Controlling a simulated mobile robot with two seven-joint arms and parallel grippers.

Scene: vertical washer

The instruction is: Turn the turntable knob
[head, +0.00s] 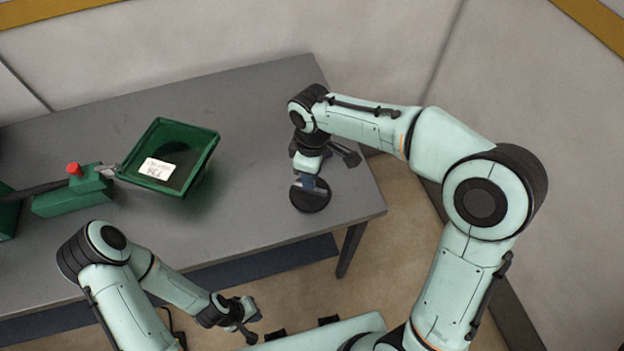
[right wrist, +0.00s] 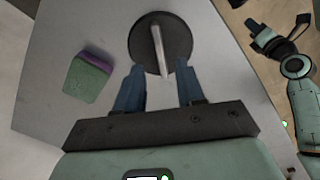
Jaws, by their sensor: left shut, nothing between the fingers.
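A round black disc (head: 309,200) with a raised pale metal bar across its top, apparently the turntable knob, sits on the grey table near its right end. In the right wrist view the disc (right wrist: 146,42) and its bar (right wrist: 157,46) show clearly. My right gripper (head: 309,184) is over the disc; in the right wrist view its blue fingers (right wrist: 159,80) are apart, with the bar's near end between the tips and gaps on both sides. My left gripper (head: 252,330) is shut and empty, in front of the table and away from the disc.
A green tilted tray (head: 200,165) with a white label and a green block with a red knob (head: 74,169) stand left on the table (head: 260,110). A green and purple sponge (right wrist: 88,77) lies beside the disc. The table between tray and disc is clear.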

